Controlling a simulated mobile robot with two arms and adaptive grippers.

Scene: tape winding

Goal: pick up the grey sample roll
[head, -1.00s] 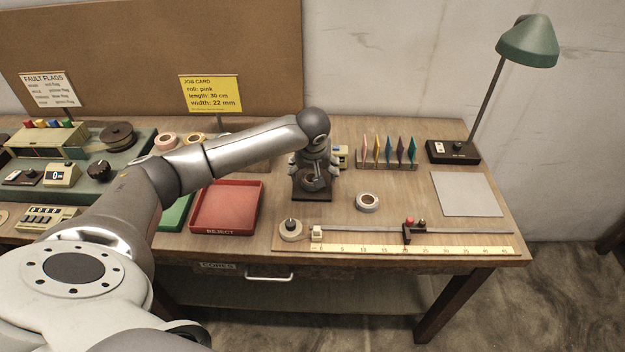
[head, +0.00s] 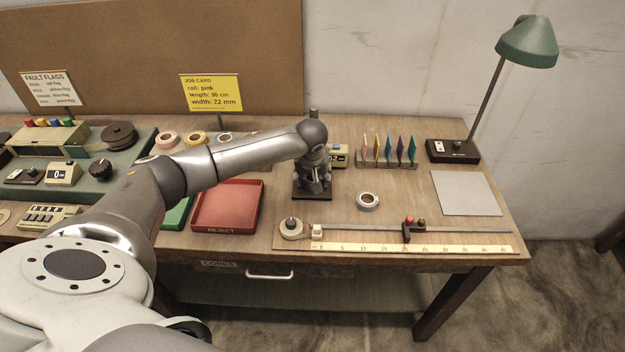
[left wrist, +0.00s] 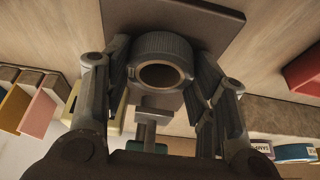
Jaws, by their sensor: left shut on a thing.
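My left gripper (head: 312,172) points down over a dark stand (head: 312,194) near the middle of the bench. In the left wrist view its two fingers (left wrist: 162,78) are shut on a grey roll (left wrist: 163,47) with a brown core, one finger on each side. The dark plate of the stand (left wrist: 205,22) lies behind the roll. I cannot tell whether the roll touches the plate. In the head view the roll is hidden by the gripper. My right gripper is not in view.
A pale roll (head: 367,201) lies on the bench to the right. A red reject tray (head: 228,228) is left of the stand, and a ruler rail (head: 450,229) runs along the front. Coloured flags (head: 388,152) and a small display (head: 340,155) stand behind. A grey mat (head: 466,193) lies at right.

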